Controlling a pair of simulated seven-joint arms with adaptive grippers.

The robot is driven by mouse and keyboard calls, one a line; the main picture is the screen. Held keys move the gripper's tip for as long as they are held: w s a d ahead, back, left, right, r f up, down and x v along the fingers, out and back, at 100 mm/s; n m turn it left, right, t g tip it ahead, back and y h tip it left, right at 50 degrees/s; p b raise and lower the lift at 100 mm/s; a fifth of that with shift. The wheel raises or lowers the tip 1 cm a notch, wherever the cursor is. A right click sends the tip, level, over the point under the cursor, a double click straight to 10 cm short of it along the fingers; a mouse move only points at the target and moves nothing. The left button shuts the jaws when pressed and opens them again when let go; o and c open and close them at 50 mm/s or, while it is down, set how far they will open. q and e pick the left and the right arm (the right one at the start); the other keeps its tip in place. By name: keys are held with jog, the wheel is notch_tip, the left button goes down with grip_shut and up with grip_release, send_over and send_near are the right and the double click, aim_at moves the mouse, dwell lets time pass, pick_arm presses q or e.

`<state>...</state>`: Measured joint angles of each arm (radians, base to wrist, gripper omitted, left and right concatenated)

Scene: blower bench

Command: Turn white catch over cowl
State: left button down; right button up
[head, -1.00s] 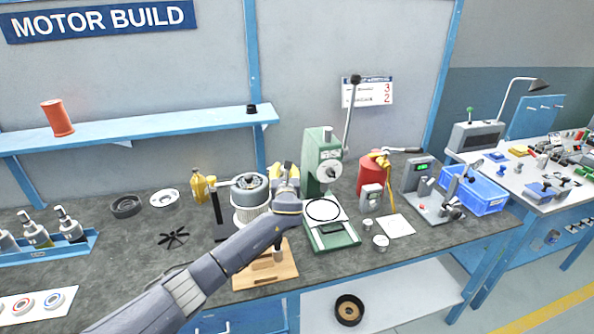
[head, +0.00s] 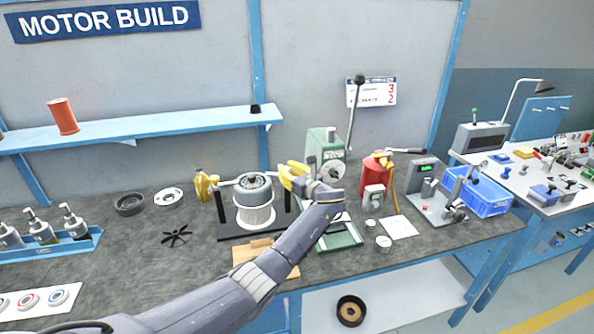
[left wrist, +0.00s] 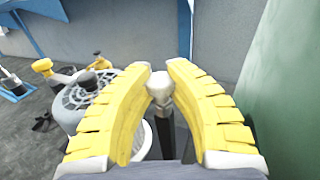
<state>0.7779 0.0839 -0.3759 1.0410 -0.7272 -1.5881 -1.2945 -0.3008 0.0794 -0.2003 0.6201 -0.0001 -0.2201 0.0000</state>
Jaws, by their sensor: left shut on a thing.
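The cowl (head: 251,184) is the grey, vented top of the blower, over a white ribbed body, on a black stand. In the left wrist view the cowl (left wrist: 92,88) is left of my fingers. My left gripper (head: 289,176) is at the cowl's right side, its yellow fingers closed around the white catch. The catch's white ball end (left wrist: 160,84) shows between the fingertips (left wrist: 163,82), above a dark post; the rest of it is largely hidden. A second catch with a yellowish knob (left wrist: 42,65) lies at the cowl's left. My right gripper is out of view.
A green press (head: 325,152) stands close behind and right of my left gripper. A yellow bottle (head: 203,184) stands left of the blower. A wooden block (head: 252,250) lies in front.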

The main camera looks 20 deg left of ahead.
pick_arm(q)
jog(key=shift+w+r, duration=0.1)
jog(key=shift+r, duration=0.3)
jog(key=c, duration=1.3)
grip_release()
jog(key=shift+s+d+f, duration=0.2)
jog(key=shift+d, duration=0.4)
jog(key=shift+o, duration=1.1)
jog(key=shift+s+d+f, duration=0.3)
jog(key=shift+d, duration=0.3)
jog(key=shift+s+d+f, duration=0.25)
jog(key=shift+d+f, duration=0.05)
jog(key=shift+d, duration=0.25)
jog(key=v, duration=0.8)
jog(key=shift+s+r, duration=0.3)
jog(key=shift+r, duration=0.1)
